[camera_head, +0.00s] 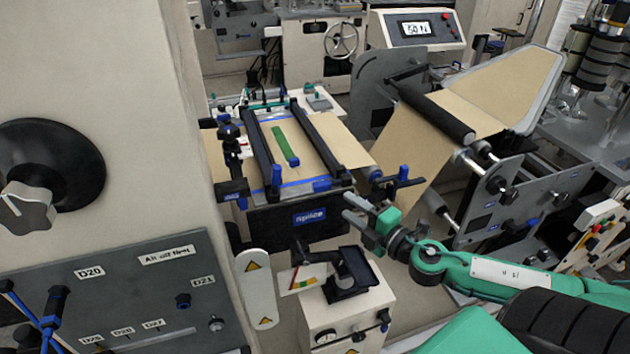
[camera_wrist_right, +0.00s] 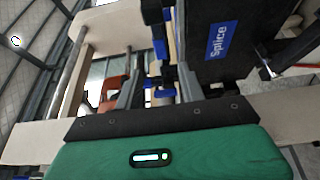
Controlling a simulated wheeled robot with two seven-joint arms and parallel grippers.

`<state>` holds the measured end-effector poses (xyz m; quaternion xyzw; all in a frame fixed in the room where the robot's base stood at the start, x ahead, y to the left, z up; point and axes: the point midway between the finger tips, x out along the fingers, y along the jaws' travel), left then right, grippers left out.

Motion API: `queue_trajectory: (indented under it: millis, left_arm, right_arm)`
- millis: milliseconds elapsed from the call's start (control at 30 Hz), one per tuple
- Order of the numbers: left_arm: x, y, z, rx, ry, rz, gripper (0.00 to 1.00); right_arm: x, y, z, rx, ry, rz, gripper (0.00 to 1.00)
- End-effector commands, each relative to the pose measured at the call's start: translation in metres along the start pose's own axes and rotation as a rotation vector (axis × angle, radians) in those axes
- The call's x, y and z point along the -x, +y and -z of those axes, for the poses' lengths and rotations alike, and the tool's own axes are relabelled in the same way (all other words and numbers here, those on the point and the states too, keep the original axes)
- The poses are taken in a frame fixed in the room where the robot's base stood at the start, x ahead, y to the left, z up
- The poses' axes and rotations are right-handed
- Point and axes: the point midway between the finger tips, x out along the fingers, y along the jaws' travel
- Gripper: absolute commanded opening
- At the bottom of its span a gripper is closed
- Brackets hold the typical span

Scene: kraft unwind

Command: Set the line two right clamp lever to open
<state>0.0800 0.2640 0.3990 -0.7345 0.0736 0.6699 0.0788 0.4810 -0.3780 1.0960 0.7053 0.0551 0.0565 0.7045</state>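The splice table (camera_head: 310,160) carries two black clamp bars across brown paper, with blue end pieces. The right clamp lever (camera_head: 398,181), black with blue parts, sticks out from the table's right side near its front corner. My right gripper (camera_head: 350,208) is open, just below and left of that lever in the head view. In the right wrist view its two fingers (camera_wrist_right: 158,88) are apart, with a blue and black fitting (camera_wrist_right: 160,93) showing between or beyond them. I cannot tell whether they touch it. My left gripper is not in view.
A black lever fitting (camera_head: 232,189) is at the table's left side. A beige cabinet with a black device (camera_head: 350,272) stands in front. The brown web and black roller (camera_head: 436,112) rise at right.

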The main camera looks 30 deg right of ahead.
Motion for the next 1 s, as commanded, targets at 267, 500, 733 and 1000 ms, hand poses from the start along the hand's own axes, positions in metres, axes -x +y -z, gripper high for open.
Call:
queue_trajectory:
  millis: [267,500,733,1000]
  left_arm:
    - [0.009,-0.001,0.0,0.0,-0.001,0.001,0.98]
    - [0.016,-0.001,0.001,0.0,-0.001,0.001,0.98]
    - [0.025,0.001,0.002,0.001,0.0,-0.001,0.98]
    - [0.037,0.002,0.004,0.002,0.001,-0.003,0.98]
  right_arm:
    - [-0.023,0.003,-0.001,0.003,-0.001,-0.002,0.4]
    - [-0.043,0.003,-0.001,0.002,-0.002,-0.001,0.4]
    - [-0.063,0.003,-0.001,0.001,-0.002,-0.001,0.4]
    - [-0.09,0.003,-0.002,0.001,-0.003,-0.002,0.4]
